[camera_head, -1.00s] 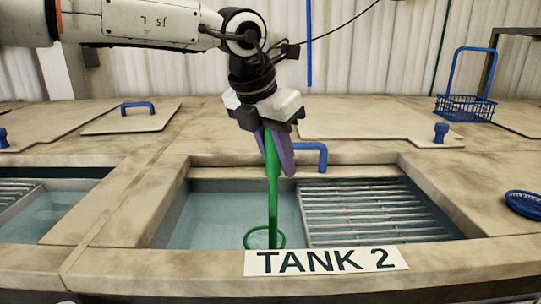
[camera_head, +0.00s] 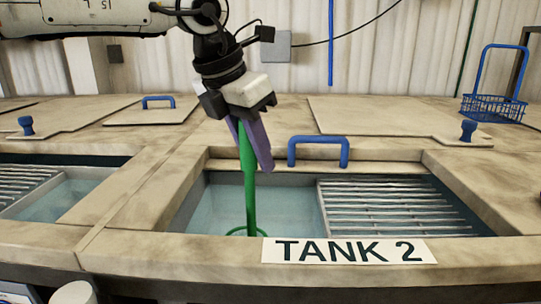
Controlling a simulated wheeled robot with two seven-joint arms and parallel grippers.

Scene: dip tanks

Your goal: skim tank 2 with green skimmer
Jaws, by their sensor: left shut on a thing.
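My left gripper (camera_head: 250,143) is shut on the upper handle of the green skimmer (camera_head: 249,185), above the left part of tank 2 (camera_head: 290,207). The skimmer stands nearly upright. Its ring (camera_head: 246,231) is low in the open liquid, close to the tank's front wall, and the front rim hides part of it. The label (camera_head: 350,250) reading TANK 2 is on the front rim. My right gripper is not in view.
A metal grate (camera_head: 392,207) covers the tank's right part. A blue handle (camera_head: 318,150) stands behind the tank. A blue wire basket (camera_head: 493,107) sits at the back right. Another tank with a grate (camera_head: 22,183) lies to the left.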

